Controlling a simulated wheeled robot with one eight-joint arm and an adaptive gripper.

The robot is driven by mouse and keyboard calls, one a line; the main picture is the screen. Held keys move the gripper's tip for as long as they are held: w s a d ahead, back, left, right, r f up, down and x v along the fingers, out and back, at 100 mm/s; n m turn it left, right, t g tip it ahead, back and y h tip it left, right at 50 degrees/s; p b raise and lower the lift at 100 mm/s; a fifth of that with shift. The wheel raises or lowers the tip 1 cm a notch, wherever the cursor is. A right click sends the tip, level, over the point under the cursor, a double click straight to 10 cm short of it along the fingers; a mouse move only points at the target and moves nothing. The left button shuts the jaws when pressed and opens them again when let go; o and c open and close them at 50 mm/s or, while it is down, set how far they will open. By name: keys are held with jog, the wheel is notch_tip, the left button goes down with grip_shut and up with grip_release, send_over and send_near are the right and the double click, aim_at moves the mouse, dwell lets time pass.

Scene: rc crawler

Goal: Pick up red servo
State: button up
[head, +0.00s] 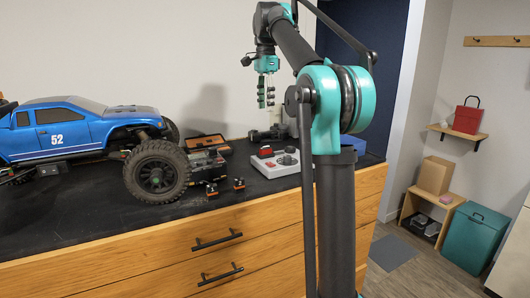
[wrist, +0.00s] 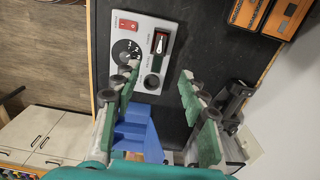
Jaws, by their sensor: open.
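I cannot clearly make out a red servo. A small part with a red edge and a white top (wrist: 161,43) sits in a slot of the grey control box in the wrist view; I cannot tell whether it is the servo. The box (wrist: 146,24) also has a red rocker switch (wrist: 128,26) and a black dial; it shows on the worktop in the head view (head: 262,170). My gripper (head: 266,100) points down above the worktop, apart from the box. Its green-padded fingers (wrist: 157,80) are open and empty in the wrist view.
A blue RC truck (head: 80,130) stands on the black worktop (head: 100,215) at left. Small black-and-orange parts (head: 239,184) lie near the front edge. A blue stand (wrist: 137,132) lies under my gripper in the wrist view. Orange-black cases (wrist: 288,15) lie at upper right.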

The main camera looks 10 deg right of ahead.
aim_at(266, 152)
notch_tip(266, 152, down, 16)
jog(key=shift+r, duration=0.15)
dwell(0.5)
grip_shut()
